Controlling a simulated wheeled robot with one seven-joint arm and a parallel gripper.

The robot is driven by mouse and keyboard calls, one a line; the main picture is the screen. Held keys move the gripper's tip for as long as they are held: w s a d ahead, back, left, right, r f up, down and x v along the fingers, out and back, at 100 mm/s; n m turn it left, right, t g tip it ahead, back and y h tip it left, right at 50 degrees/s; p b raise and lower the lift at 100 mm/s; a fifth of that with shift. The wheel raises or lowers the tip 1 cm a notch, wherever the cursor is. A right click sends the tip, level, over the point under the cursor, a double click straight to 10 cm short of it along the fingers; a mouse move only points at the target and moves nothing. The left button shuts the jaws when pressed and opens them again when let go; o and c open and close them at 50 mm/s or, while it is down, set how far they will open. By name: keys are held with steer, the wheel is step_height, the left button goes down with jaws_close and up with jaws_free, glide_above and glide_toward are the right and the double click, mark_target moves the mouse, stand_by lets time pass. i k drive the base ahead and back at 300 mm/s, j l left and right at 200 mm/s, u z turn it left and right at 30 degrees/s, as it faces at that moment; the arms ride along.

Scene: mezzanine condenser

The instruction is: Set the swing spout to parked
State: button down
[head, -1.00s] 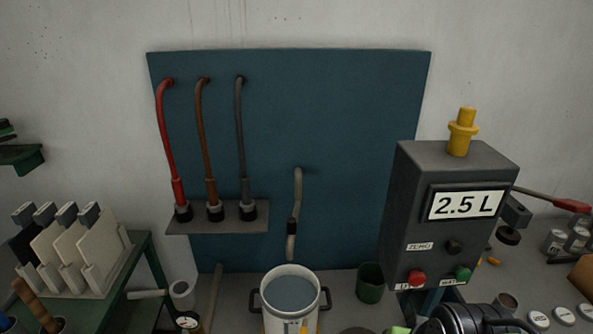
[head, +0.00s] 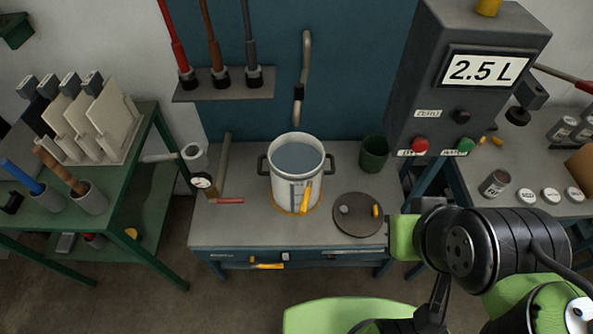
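The swing spout is most likely the beige bent pipe (head: 303,60) on the blue wall panel (head: 345,60). It has a dark collar partway down and hangs downward, its lower end at the back rim of the white pot (head: 283,190). The pot holds grey-blue liquid; I cannot tell whether the spout end is over it. No label marking a parked position is readable. Part of my black and green arm shows at the lower right, well apart from the spout. I cannot make out my gripper's fingers.
A grey control box (head: 420,90) reading 2.5 L stands right of the spout. A dark green cup (head: 373,154) and a round lid (head: 340,222) sit on the bench (head: 220,236).

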mark_target(299, 88)
steer(key=i+j, duration=0.2)
steer(key=j, duration=0.15)
steer(key=i+j+u, duration=0.1)
steer(key=j, duration=0.3)
steer(key=i+j+u, duration=0.1)
steer(key=j+u, duration=0.25)
steer(key=i+j+u, duration=0.1)
steer(key=j+u, duration=0.2)
steer(key=i+j+u, duration=0.15)
steer(key=j+u, duration=0.2)
